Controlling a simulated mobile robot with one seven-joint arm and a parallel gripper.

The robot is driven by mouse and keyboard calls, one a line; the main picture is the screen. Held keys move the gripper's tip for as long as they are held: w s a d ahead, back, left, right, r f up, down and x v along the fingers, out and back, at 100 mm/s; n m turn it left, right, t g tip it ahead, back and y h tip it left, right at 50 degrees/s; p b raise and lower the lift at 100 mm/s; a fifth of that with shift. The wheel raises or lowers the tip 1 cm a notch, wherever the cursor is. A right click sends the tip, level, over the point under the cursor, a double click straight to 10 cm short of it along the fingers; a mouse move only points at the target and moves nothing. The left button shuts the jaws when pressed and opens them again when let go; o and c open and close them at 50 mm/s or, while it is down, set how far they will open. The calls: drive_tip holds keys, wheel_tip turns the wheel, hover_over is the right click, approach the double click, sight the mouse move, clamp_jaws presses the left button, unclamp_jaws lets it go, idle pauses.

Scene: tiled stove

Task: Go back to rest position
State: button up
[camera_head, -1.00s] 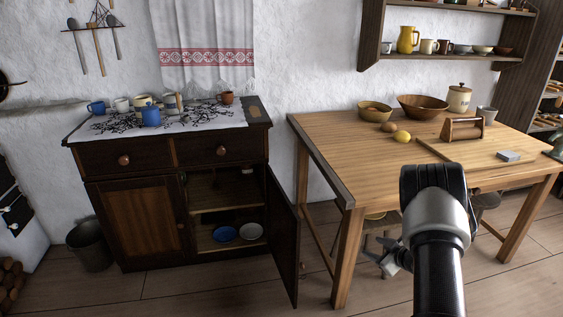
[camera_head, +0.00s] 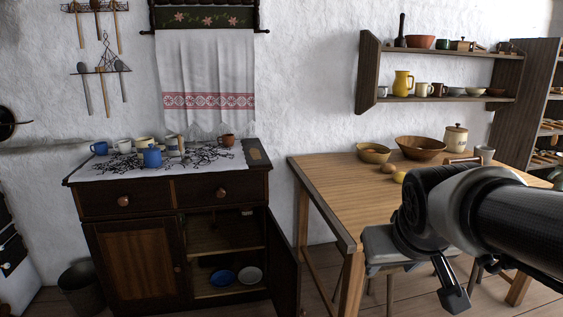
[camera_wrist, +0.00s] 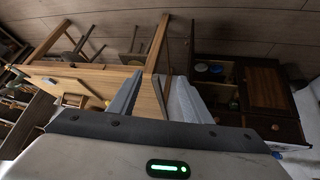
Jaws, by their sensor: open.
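My gripper (camera_wrist: 157,98) is open and empty in the wrist view, its two grey fingers apart with nothing between them. In the head view my arm crosses the right side in front of the wooden table (camera_head: 335,190), and a small dark part of its end hangs below the arm's bend. The rest of the gripper is hidden there. The wrist view is turned over, with the table (camera_wrist: 90,75) on the left and the dark cabinet (camera_wrist: 265,85) on the right.
The dark cabinet (camera_head: 130,265) at left has its right door (camera_head: 285,255) open, with a blue bowl (camera_head: 222,277) and a pale bowl (camera_head: 250,274) inside. Cups stand on its cloth-covered top. Bowls and a canister (camera_head: 455,139) stand on the table. A stool is partly hidden behind my arm.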

drive_tip(key=s+a+f+g+y, duration=0.1)
drive_tip(key=s+a, duration=0.4)
drive_tip(key=s, duration=0.6)
wheel_tip(320, 180, up, 24)
drive_tip(key=p, duration=2.4)
drive_tip(key=shift+w+r, duration=0.15)
drive_tip(key=shift+a, duration=0.1)
drive_tip(key=c, duration=0.4)
drive_tip(key=shift+o, duration=0.2)
drive_tip(key=shift+a, duration=0.15)
